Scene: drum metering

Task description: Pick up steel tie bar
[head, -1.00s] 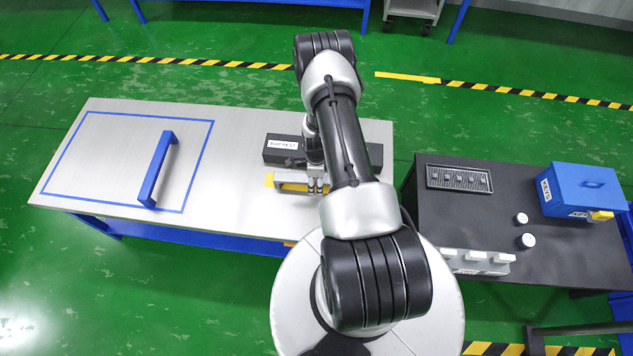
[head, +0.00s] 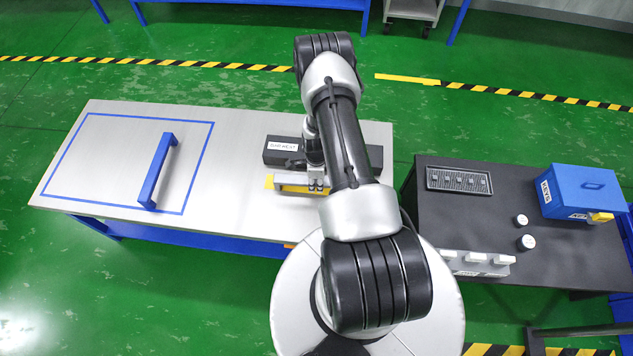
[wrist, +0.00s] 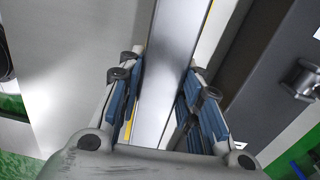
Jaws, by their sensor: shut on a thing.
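The steel tie bar (wrist: 168,70) is a long flat grey bar; in the wrist view it runs up between the blue-padded fingers of my gripper (wrist: 160,105). My gripper is shut on it. In the head view the bar (head: 293,178) lies along the front of the dark block, over a yellow strip (head: 270,183). My gripper (head: 316,182) is at its right end, and my arm hides what lies further right. I cannot tell whether the bar is clear of the yellow strip.
A dark labelled block (head: 290,150) stands just behind the bar on the metal table (head: 230,215). A blue handle-shaped piece (head: 157,172) stands in a blue taped outline at left. A dark table (head: 480,215) at right holds a blue box (head: 580,190) and small white-topped items.

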